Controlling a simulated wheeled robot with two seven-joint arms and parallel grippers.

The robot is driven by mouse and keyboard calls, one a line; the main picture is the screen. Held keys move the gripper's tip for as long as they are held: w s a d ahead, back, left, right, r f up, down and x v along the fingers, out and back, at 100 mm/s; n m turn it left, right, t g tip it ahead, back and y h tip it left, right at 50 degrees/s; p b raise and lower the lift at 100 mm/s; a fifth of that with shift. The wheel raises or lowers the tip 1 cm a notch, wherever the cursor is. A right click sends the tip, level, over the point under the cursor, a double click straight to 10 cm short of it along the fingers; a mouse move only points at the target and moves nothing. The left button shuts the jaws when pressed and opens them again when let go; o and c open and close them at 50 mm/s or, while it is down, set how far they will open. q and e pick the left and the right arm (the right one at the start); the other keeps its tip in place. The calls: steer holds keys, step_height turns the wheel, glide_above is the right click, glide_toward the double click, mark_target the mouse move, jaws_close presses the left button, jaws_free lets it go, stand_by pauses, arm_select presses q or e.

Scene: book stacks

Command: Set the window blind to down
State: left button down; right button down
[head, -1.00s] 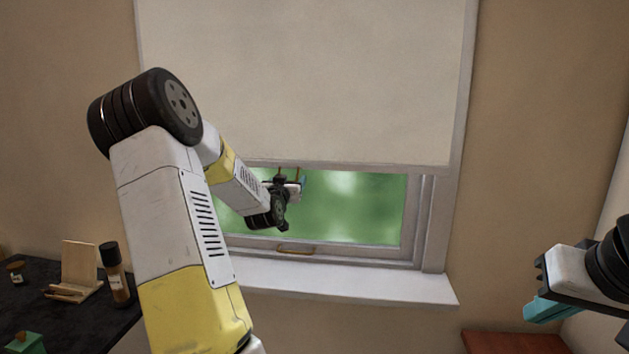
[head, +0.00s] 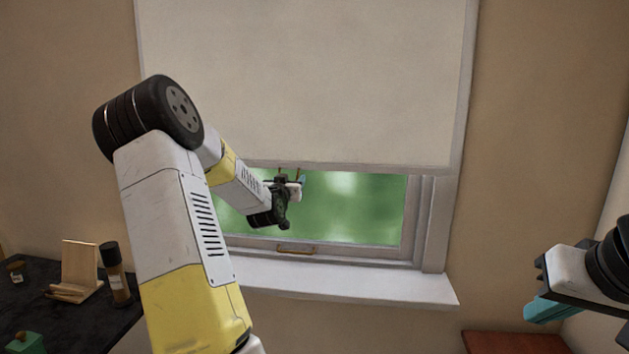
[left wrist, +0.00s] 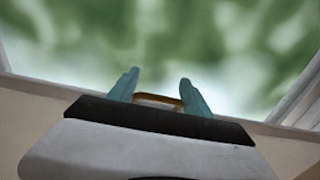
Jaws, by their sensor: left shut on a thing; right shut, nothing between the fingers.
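The window blind (head: 310,80) is a plain cream sheet. It covers the upper part of the window, and its straight lower edge hangs above a strip of green glass (head: 355,205). My left gripper (head: 290,183) is just under that edge, left of the window's middle. In the left wrist view its teal fingers (left wrist: 158,95) are shut on a small brass-coloured handle (left wrist: 158,101). In the head view, thin brass uprights show between the gripper and the blind's edge. My right gripper (head: 535,311) is shut and empty at the far right, away from the window.
A brass handle (head: 297,248) sits on the lower window frame, below my left gripper. The white sill (head: 350,286) is bare. A dark table (head: 75,318) at left holds a brown bottle (head: 115,272) and a wooden stand (head: 78,266). A reddish surface (head: 512,342) lies lower right.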

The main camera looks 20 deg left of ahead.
arm_select(q)
steer(key=f, duration=2.7)
steer(key=shift+d, duration=0.35)
steer(key=shift+w, duration=0.1)
steer(key=c, duration=0.8)
jaws_free()
steer(key=shift+o, duration=0.2)
steer(key=shift+a, duration=0.15)
steer(key=shift+v, duration=3.95)
